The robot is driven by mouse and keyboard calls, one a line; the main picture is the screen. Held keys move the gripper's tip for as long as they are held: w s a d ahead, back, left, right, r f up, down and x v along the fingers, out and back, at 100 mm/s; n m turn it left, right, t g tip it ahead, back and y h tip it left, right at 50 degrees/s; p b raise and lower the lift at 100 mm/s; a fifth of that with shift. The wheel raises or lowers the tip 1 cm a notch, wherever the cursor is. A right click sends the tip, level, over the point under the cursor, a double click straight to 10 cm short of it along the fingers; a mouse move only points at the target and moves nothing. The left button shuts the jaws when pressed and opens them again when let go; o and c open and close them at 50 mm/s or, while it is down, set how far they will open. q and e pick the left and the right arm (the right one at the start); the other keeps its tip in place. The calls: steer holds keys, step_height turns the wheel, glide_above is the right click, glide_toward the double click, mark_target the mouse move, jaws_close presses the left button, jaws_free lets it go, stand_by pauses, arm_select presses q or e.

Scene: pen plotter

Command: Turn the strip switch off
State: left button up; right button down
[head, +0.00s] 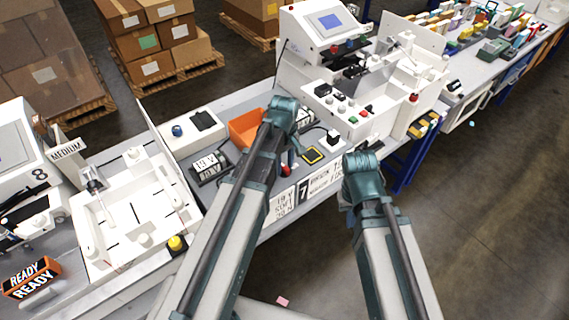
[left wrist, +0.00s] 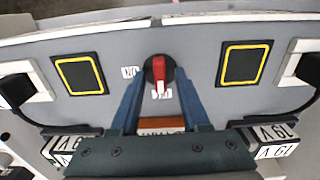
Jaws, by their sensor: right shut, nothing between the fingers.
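The strip switch (left wrist: 159,69) is a round black rotary switch with a red handle on the grey panel in the left wrist view. Its white-marked end points down in that picture. One label (left wrist: 130,72), seen upside down, lies to its left and seems to read ON; another label below the handle is partly hidden. My left gripper (left wrist: 161,82) is open, with its two blue fingers on either side of the switch. In the head view my left gripper (head: 290,163) points down at the table. My right gripper (head: 347,198) is shut and empty by the table's front edge, fingers mostly hidden.
Yellow-framed black pads (left wrist: 80,73) and (left wrist: 245,62) flank the switch. An orange bin (head: 245,128) stands just behind my left gripper. White machines stand at left and right (head: 340,110). Printed plates (head: 283,203) line the front edge.

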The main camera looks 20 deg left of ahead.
mark_target(285, 167)
stand_by(0.3)
arm_select(q)
step_height(285, 167, up, 14)
steer(key=p, duration=1.4)
steer(key=shift+f, duration=0.15)
steer(key=s+d+f+m+y+b, duration=0.1)
steer(key=s+d+f+m+b, duration=0.9)
steer(key=s+m, duration=0.4)
steer(key=shift+s+d+f+b, duration=0.3)
steer(key=shift+f+b, duration=0.05)
steer(key=shift+b, duration=0.2)
